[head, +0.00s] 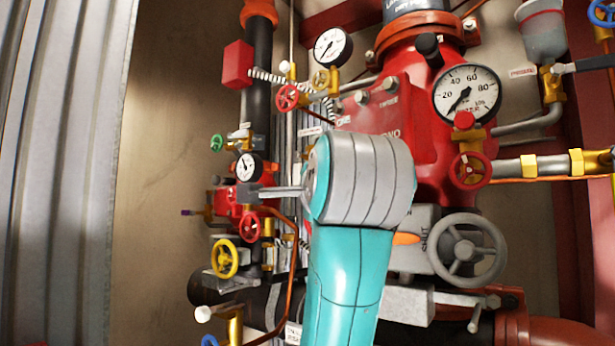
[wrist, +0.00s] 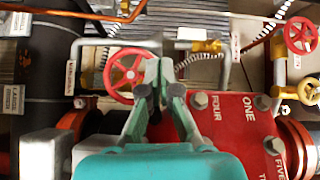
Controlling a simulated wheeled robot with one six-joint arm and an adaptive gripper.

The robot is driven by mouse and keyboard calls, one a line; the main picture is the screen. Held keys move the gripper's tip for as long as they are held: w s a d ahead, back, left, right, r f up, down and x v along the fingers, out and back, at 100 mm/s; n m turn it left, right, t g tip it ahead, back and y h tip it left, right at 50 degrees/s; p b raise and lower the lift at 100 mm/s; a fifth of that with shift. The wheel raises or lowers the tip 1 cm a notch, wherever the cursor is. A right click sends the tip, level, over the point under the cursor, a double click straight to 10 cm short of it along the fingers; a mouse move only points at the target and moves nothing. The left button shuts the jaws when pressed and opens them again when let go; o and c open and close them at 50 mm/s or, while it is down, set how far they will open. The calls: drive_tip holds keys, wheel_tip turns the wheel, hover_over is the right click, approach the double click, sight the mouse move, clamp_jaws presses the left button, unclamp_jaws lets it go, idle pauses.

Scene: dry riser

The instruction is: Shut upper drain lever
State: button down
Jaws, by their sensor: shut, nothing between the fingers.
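I cannot tell for sure which lever is the upper drain lever. In the wrist view, a brass valve (wrist: 207,46) with a pale handle lies ahead and right of my gripper. Another brass valve (wrist: 125,10) is at the top edge. My gripper (wrist: 158,68) is shut and empty, its fingertips in front of a red handwheel (wrist: 122,78), partly covering it. I cannot tell whether they touch anything. In the head view my teal and grey arm hides most of the gripper. A brass valve with a grey lever (head: 583,65) stands far right under a cup.
A large red valve body (head: 430,130) with a pressure gauge (head: 467,93) stands behind my arm. A grey handwheel (head: 467,250) is to its right. Smaller handwheels, a gauge (head: 249,167) and copper pipes crowd the left. Bare wall (head: 165,130) lies further left.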

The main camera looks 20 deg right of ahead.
sight(298, 174)
drive_tip(key=shift+m, duration=0.5)
drive_tip(key=r, duration=0.1)
drive_tip(key=s+r, duration=0.1)
drive_tip(key=r, duration=0.1)
drive_tip(key=s+r, duration=0.1)
drive_tip(key=shift+d+r, duration=0.25)
drive_tip(key=shift+r, duration=0.05)
drive_tip(key=w+d, duration=0.1)
drive_tip(key=w, duration=0.8)
drive_tip(key=shift+w+d, duration=0.3)
drive_tip(key=shift+w, duration=0.1)
